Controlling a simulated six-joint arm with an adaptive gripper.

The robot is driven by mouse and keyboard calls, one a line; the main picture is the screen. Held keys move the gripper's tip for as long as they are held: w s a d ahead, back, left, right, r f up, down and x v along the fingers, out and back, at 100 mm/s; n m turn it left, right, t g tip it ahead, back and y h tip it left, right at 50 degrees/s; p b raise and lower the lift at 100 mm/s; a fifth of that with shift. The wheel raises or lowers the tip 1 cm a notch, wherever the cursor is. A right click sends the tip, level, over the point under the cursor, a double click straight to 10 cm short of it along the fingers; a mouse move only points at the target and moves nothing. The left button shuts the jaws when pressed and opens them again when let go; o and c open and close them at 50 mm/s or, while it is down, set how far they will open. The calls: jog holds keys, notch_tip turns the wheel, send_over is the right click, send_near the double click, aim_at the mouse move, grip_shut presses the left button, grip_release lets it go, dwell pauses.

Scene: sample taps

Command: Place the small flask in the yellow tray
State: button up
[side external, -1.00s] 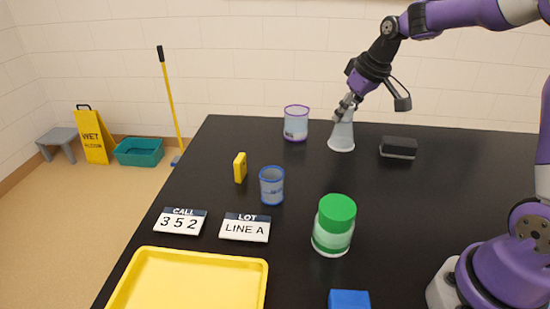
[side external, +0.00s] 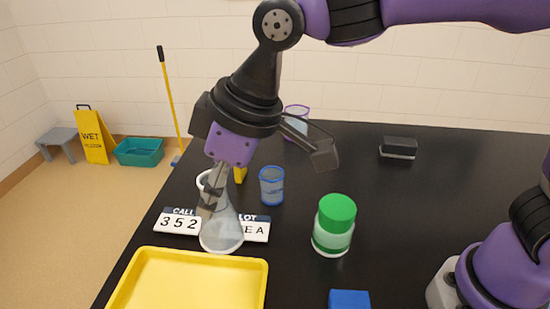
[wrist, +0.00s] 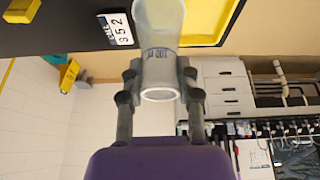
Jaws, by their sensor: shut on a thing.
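The small flask (side external: 222,235) is a clear, pale conical glass piece with a narrow neck. My gripper (side external: 212,197) is shut on its neck and holds it upright, in front of the two label cards in the side view. In the wrist view the flask (wrist: 160,60) sits between my two fingers (wrist: 157,85), its mouth toward the camera. The yellow tray (side external: 146,257) lies at the front left of the black table; the flask appears just behind its back rim. The wrist view shows a corner of the tray (wrist: 222,25) beside the flask.
A green-capped jar (side external: 334,226) stands right of the flask. A blue beaker (side external: 272,187) and a purple-rimmed beaker (side external: 297,117) stand further back. The call card (side external: 178,222) and the partly hidden lot card (side external: 256,229) stand behind the tray. A blue block (side external: 349,299) is at the front.

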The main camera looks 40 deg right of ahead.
jog(key=s+a+n+g+y, duration=0.1)
jog(key=s+a+n, duration=0.3)
jog(key=s+a, duration=0.65)
jog(key=shift+w+d+f, duration=0.4)
jog(key=shift+w+f, duration=1.3)
jog(key=shift+f, duration=0.1)
jog(key=shift+w+d+f, duration=0.45)
jog(key=shift+w+f, duration=1.25)
jog(key=shift+f, duration=0.1)
jog(key=shift+w+d+f, duration=0.4)
jog(key=shift+w+f, duration=1.3)
jog(key=shift+f, duration=0.1)
jog(key=o, duration=1.1)
jog(key=shift+f, duration=0.1)
jog(key=shift+c, duration=0.2)
